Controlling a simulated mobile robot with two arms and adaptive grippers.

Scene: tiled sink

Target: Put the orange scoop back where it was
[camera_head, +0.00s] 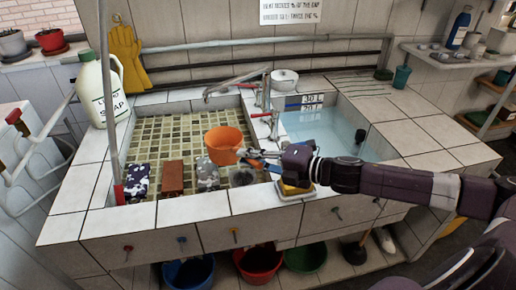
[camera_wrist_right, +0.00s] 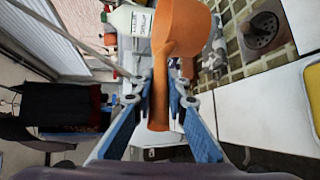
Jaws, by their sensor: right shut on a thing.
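The orange scoop (camera_head: 224,142) is held up over the left, tiled basin (camera_head: 176,136) in the head view. My right gripper (camera_head: 256,158) reaches in from the right and is shut on the scoop's handle. In the right wrist view the scoop (camera_wrist_right: 184,30) has its cup at the top, and its handle runs down between the two blue-padded fingers of the right gripper (camera_wrist_right: 162,82). My left gripper is not in view.
Dark and red blocks (camera_head: 173,178) line the basin's front edge. A yellow sponge (camera_head: 294,188) lies on the front rim. A soap jug (camera_head: 101,90) stands at left; a faucet (camera_head: 236,84) rises behind. The right basin (camera_head: 322,130) holds water. Coloured buckets (camera_head: 258,264) sit below.

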